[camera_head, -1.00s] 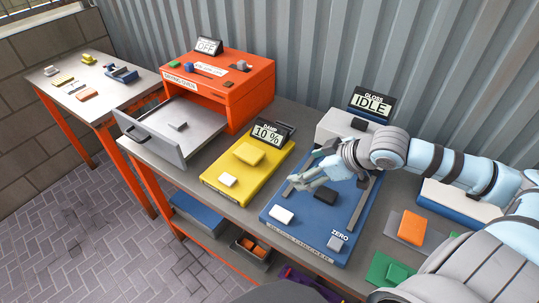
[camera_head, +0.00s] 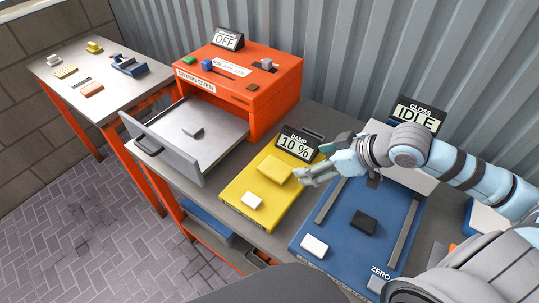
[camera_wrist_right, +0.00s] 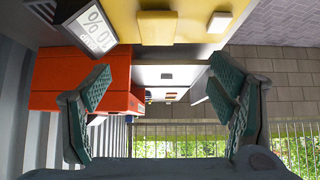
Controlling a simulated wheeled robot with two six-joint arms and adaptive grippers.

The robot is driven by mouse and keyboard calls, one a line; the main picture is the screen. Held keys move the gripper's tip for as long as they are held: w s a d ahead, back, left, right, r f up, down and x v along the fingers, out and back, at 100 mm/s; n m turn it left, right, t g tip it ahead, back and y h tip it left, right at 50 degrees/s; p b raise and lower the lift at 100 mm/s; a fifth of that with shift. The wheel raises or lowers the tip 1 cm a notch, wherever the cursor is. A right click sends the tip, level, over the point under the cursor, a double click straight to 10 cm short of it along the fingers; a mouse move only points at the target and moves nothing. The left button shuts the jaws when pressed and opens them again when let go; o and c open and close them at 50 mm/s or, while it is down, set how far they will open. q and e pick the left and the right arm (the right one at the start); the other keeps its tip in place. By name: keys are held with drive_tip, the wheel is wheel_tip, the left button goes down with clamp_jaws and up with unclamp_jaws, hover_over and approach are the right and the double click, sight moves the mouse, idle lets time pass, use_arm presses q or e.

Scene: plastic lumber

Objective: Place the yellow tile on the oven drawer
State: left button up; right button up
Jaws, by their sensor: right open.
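The yellow tile (camera_head: 275,167) lies flat on the yellow damp meter (camera_head: 238,204); it also shows at the top of the right wrist view (camera_wrist_right: 157,28). My right gripper (camera_head: 311,177) is open and empty, just right of the tile and apart from it, near the border between the yellow and blue units. Its two green-padded fingers (camera_wrist_right: 160,75) are spread wide in the wrist view. The orange drying oven (camera_head: 262,95) has its grey drawer (camera_head: 225,129) pulled out, with a small grey block (camera_head: 192,131) inside. My left gripper is not in view.
A white button (camera_head: 252,201) is in front of the tile on the meter. The damp display (camera_head: 296,144) stands behind it. The blue gloss unit (camera_head: 338,235) is at right, with a dark block (camera_head: 363,221). A side table (camera_head: 60,83) with small parts stands at far left.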

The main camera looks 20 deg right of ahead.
sight(277, 169)
drive_tip(key=b+x, duration=0.1)
drive_tip(key=x, duration=0.3)
drive_tip(key=b+x, duration=0.1)
drive_tip(key=x, duration=0.4)
drive_tip(key=b+x, duration=0.1)
drive_tip(key=x, duration=0.3)
drive_tip(key=shift+w+d+f+b, duration=0.15)
drive_tip(key=shift+d+f+b, duration=0.05)
drive_tip(key=shift+f+b, duration=0.25)
drive_tip(key=shift+w+a+f, duration=0.15)
drive_tip(key=shift+f, duration=0.1)
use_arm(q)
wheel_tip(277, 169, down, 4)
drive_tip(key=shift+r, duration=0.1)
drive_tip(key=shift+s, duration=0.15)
use_arm(e)
drive_tip(key=c, duration=1.3)
